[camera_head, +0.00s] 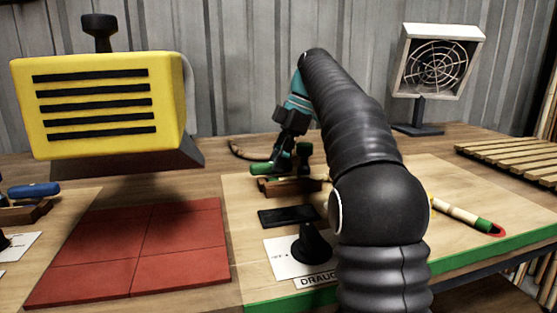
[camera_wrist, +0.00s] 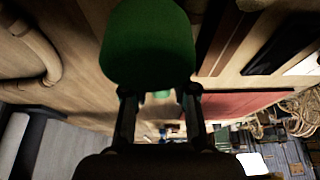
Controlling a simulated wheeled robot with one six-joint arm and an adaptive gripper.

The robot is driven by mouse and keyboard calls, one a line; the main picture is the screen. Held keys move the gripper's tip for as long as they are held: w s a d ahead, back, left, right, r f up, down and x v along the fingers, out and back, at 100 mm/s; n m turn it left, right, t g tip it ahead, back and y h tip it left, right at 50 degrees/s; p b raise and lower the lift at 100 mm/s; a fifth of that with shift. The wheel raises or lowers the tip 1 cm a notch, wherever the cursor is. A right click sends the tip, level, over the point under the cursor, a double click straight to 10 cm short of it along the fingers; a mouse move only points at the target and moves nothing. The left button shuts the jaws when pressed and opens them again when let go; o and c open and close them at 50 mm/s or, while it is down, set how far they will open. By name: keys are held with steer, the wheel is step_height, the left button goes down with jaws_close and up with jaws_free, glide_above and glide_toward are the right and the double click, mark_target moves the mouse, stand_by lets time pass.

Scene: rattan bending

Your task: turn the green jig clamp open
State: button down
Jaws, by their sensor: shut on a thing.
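The green jig clamp (camera_head: 264,168) sits on a brown wooden block (camera_head: 285,187) on the light wooden board. My gripper (camera_head: 300,150) reaches down onto it from behind my dark arm, which hides part of the area to the right. In the wrist view the clamp's rounded green end (camera_wrist: 148,45) is large and close, right at my gripper (camera_wrist: 161,95). The two fingers stand on either side of the green part and are shut on it. How far the clamp is turned cannot be told.
A black knob (camera_head: 311,246) on a white plate and a dark flat pad (camera_head: 289,216) lie in front of the clamp. Red tiles (camera_head: 140,250) and a yellow slotted heater (camera_head: 100,100) are left. A blue-handled clamp (camera_head: 34,190) is far left. A green-and-red-ended stick (camera_head: 460,213) lies right.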

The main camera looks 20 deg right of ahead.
steer(key=c, duration=0.9)
jaws_free()
